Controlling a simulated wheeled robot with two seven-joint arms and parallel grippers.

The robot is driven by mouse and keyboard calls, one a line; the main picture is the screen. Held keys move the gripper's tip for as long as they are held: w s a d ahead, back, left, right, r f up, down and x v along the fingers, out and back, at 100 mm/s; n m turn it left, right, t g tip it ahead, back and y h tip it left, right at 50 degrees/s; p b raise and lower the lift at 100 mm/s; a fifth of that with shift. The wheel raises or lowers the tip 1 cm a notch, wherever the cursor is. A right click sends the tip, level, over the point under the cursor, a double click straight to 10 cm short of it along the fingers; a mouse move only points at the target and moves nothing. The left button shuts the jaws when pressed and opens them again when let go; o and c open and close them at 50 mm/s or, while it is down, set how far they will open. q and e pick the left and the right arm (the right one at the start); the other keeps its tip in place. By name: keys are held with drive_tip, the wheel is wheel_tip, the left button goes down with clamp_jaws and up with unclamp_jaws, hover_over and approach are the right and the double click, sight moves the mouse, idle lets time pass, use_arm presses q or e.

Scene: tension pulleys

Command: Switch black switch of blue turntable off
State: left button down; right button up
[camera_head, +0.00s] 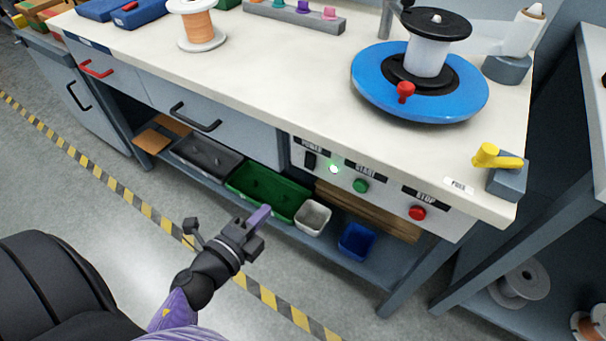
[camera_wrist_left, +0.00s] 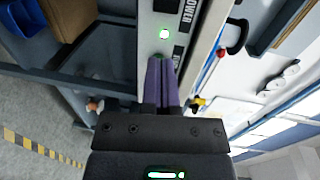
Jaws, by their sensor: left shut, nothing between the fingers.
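The blue turntable (camera_head: 372,82) sits on the right part of the bench top and carries a white spool under a black disc. The black switch (camera_head: 310,160) is under the POWER label on the front panel, left of the lit green lamp (camera_head: 334,169). The lamp also shows in the left wrist view (camera_wrist_left: 164,34). My left gripper (camera_head: 262,214) is below and in front of the panel, apart from it. Its purple fingers (camera_wrist_left: 161,82) are shut and empty, pointing at the panel. My right gripper is not in view.
The panel also has a green START button (camera_head: 360,186) and a red STOP button (camera_head: 417,213). A yellow lever (camera_head: 497,158) stands at the bench's right corner. A green bin (camera_head: 262,190) and other bins fill the lower shelf. The floor in front is clear.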

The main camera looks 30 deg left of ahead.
sight(308, 166)
use_arm(q)
drive_tip(key=shift+w, duration=0.1)
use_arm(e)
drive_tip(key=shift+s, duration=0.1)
use_arm(q)
drive_tip(key=w, duration=0.4)
drive_tip(key=w+f+b, duration=0.1)
drive_tip(key=w, duration=0.3)
drive_tip(key=w+f+b, duration=0.1)
drive_tip(key=w, duration=0.4)
drive_tip(key=shift+w+d, duration=0.1)
drive_tip(key=shift+d, duration=0.15)
drive_tip(key=shift+w, duration=0.25)
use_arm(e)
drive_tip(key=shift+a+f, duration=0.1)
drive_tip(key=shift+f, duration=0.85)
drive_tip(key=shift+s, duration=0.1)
